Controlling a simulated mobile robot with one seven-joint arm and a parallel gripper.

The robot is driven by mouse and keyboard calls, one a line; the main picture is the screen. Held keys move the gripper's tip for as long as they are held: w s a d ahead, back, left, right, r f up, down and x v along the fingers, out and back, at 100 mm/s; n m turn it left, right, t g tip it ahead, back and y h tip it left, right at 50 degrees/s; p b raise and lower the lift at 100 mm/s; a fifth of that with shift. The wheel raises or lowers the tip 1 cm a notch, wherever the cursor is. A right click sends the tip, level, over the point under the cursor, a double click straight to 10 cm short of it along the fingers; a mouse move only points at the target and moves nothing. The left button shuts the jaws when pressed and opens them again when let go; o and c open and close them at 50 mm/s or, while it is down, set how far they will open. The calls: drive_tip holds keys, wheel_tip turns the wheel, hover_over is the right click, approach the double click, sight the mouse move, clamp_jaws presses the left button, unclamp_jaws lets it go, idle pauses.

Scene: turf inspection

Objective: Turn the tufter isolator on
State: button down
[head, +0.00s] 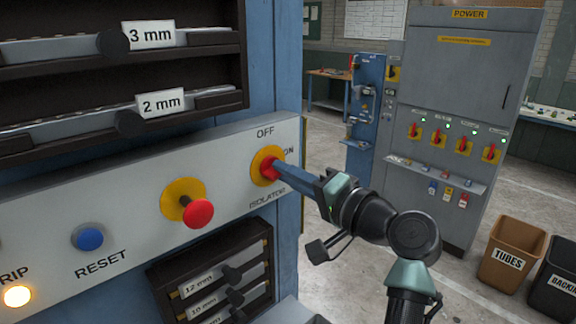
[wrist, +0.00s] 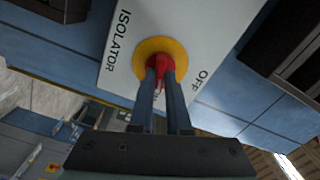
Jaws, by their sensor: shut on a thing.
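The tufter isolator is a red handle (head: 267,165) on a round yellow plate (head: 259,157), set in the pale panel. OFF is printed above it, ON to its right and ISOLATOR below. My gripper (head: 281,172) reaches in from the right with its fingers at the handle. In the wrist view the fingers (wrist: 161,82) are shut on either side of the red handle (wrist: 159,63), in front of the yellow plate (wrist: 143,50). The fingers partly cover the handle, so I cannot tell which mark it points to.
Left on the same panel are a red mushroom button (head: 198,213), a blue RESET button (head: 88,237) and a lit amber lamp (head: 17,296). Gauge racks (head: 235,45) sit above and below. A grey POWER cabinet (head: 470,80) and a brown TUBES bin (head: 510,255) stand right, across open floor.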

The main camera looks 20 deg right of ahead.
drive_tip(key=shift+m+p, duration=1.05)
drive_tip(key=shift+m, duration=0.85)
drive_tip(key=shift+f, duration=0.1)
drive_tip(key=c, duration=0.9)
unclamp_jaws()
drive_tip(key=shift+s, duration=0.1)
drive_tip(key=b+v, duration=0.5)
drive_tip(key=v, duration=0.7)
drive_tip(key=shift+s+d+b, duration=0.15)
drive_tip(key=shift+s+b, duration=0.2)
drive_tip(key=shift+b, duration=0.05)
